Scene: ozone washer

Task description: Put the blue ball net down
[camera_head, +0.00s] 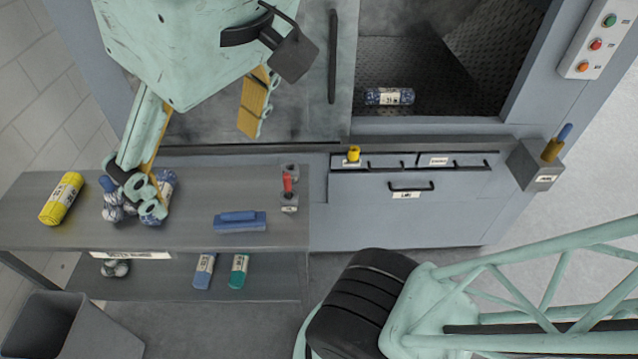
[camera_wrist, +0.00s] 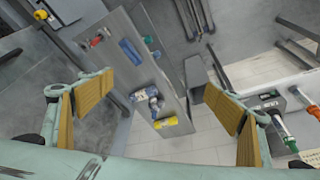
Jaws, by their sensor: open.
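A blue-and-white ball net (camera_head: 112,204) lies on the upper shelf of the table (camera_head: 190,215), beside a yellow labelled net. Another blue-and-white labelled bundle (camera_head: 168,183) lies just right of it, partly behind my gripper's finger. Blue-and-white bundles also show on the shelf in the wrist view (camera_wrist: 147,95). My gripper (camera_head: 200,170) is open, and its two yellow-padded fingers are wide apart with nothing between them. In the wrist view my gripper (camera_wrist: 165,105) is above the shelf with a gap to the bundles. One fingertip overlaps the bundles in the head view.
The yellow net (camera_head: 62,198) is at the shelf's left end. A blue block (camera_head: 240,221) and a red-handled item (camera_head: 288,186) are at its right. Blue and green rolls lie on the lower shelf. A blue-and-white roll (camera_head: 390,96) lies in the open washer chamber. A grey bin (camera_head: 75,330) stands front left.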

